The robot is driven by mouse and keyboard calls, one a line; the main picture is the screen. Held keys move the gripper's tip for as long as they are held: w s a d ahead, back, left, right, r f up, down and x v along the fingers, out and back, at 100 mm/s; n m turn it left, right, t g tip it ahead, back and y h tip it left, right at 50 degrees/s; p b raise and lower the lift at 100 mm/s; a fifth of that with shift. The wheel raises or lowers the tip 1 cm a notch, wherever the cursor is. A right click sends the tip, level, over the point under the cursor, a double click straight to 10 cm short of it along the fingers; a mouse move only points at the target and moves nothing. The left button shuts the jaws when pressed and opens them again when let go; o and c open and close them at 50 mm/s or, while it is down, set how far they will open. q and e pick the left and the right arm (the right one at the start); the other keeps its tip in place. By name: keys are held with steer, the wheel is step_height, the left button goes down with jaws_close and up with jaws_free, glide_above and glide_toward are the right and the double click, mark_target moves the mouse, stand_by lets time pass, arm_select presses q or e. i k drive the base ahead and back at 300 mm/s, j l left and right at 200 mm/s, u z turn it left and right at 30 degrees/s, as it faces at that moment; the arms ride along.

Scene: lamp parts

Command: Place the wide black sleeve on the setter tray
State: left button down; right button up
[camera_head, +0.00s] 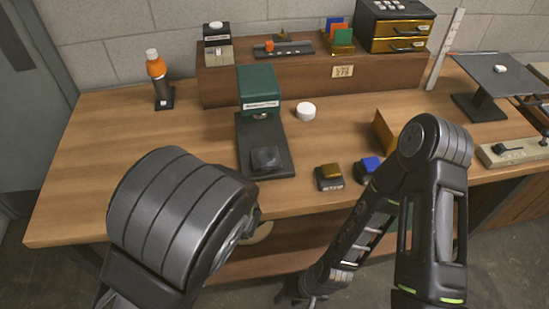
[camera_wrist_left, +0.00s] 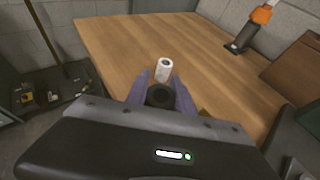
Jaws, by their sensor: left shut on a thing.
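The wide black sleeve (camera_wrist_left: 160,96) is a short dark ring with a hole. In the left wrist view it sits between the two purple-grey fingers of my left gripper (camera_wrist_left: 162,84), which is shut on it. In the head view my left arm hides this gripper and the sleeve. A green-headed press (camera_head: 259,90) stands mid-table on a black base (camera_head: 251,147) with a dark pad (camera_head: 265,158) at its front. I cannot tell which part is the setter tray. My right gripper (camera_head: 302,292) hangs low, in front of the table edge; its finger opening is unclear.
A white cylinder (camera_wrist_left: 164,68) is beyond the left fingertips. A white cap (camera_head: 306,111) lies right of the press. Black blocks with gold (camera_head: 329,177) and blue (camera_head: 370,164) tops are at front right. An orange-topped bottle (camera_head: 157,75) stands at back left. The table's left part is bare.

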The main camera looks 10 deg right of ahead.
mark_target(266, 157)
steer(key=l, duration=0.85)
steer(key=k+l+u, duration=0.15)
steer(key=l, duration=1.45)
steer(key=i+l+z, duration=0.1)
steer(key=l, duration=0.65)
